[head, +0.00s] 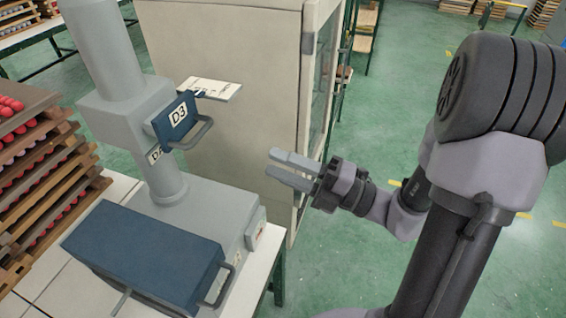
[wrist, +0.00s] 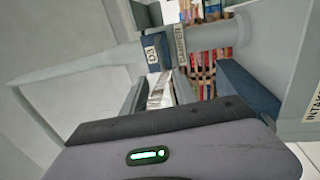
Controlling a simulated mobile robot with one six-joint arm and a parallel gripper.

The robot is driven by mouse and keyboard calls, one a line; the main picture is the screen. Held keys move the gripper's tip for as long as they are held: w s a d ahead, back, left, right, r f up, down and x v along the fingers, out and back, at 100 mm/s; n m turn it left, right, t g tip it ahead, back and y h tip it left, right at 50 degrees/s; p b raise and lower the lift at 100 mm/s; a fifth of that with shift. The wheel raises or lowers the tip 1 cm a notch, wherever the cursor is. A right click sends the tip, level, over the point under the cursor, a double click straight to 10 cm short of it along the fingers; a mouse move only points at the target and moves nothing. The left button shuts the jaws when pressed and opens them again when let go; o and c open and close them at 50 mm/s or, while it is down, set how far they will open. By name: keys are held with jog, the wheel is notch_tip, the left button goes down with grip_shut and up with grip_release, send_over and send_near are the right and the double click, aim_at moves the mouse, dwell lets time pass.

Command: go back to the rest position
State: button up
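My gripper (head: 271,163) is in the middle of the head view, held in the air in front of the beige cabinet. Its two grey fingers point left with a gap between them and nothing in the gap. My arm reaches in from the right side, bent.
A grey machine with a blue D3 drawer (head: 176,117) and a large blue box (head: 150,250) stands left on a white table (head: 262,290). The beige cabinet (head: 225,80) stands behind. Stacked trays (head: 40,160) hold red balls at far left. Green floor (head: 340,265) is open below my gripper.

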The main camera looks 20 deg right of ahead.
jog(key=shift+s+d, duration=0.1)
dwell(0.3)
jog(key=s+a+n+g, duration=0.6)
jog(key=a+n+g, duration=0.2)
jog(key=n, duration=0.3)
jog(key=s+a+f+n+g+h, duration=0.2)
jog(key=s+f+n+g+h, duration=0.3)
jog(key=s+n+h, duration=0.7)
jog(key=w+d+r+n+t+h, duration=0.2)
jog(key=w+d+r+n+t, duration=0.2)
jog(key=n, duration=1.2)
jog(key=shift+w+d+r+t, duration=0.2)
jog(key=shift+w+d+t, duration=0.4)
jog(key=shift+d+t, duration=0.65)
